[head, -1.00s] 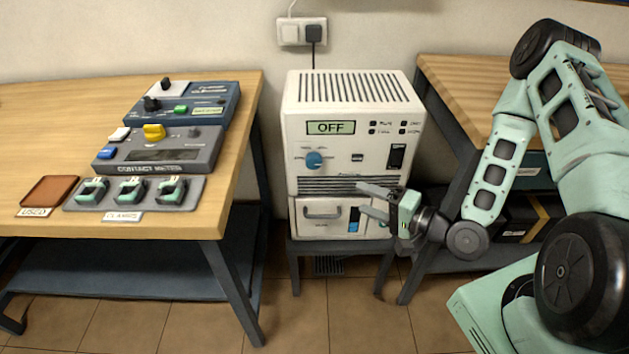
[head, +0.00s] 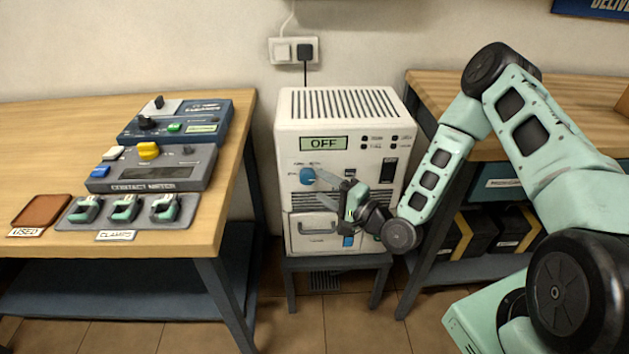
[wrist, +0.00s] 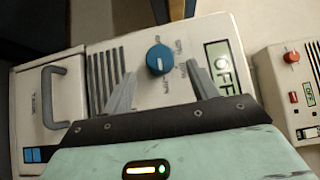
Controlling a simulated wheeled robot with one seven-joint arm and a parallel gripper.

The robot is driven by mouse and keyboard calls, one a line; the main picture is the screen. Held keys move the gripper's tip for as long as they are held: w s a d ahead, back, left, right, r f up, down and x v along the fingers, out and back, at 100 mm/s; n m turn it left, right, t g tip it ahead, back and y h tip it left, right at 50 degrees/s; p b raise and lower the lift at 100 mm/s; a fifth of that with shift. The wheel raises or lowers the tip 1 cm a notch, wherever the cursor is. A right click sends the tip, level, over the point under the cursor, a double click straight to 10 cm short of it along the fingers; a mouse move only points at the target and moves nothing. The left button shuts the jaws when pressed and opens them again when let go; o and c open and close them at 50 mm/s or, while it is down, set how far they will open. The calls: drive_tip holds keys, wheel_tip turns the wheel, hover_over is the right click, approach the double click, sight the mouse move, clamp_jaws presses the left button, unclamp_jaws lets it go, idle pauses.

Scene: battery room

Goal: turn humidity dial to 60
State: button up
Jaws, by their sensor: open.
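The humidity dial is a round blue knob (head: 307,176) on the front of a white cabinet unit (head: 299,103), below a green display (head: 324,143) that reads OFF. In the wrist view the blue knob (wrist: 160,60) shows a white pointer mark and lies beyond and between my fingertips. The display (wrist: 219,69) is to its right there. My gripper (head: 334,193) is in front of the panel, just below and right of the knob. In the wrist view my gripper (wrist: 160,80) is open and empty. The small scale labels are too blurred to read.
A dark switch (head: 388,171) sits right of the knob, and a drawer with a handle (head: 317,228) is below. A bench with meters (head: 152,178) stands at left, another bench (head: 476,92) at right.

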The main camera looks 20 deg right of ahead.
sight(312, 180)
drive_tip(key=shift+x, duration=1.95)
drive_tip(key=c, duration=1)
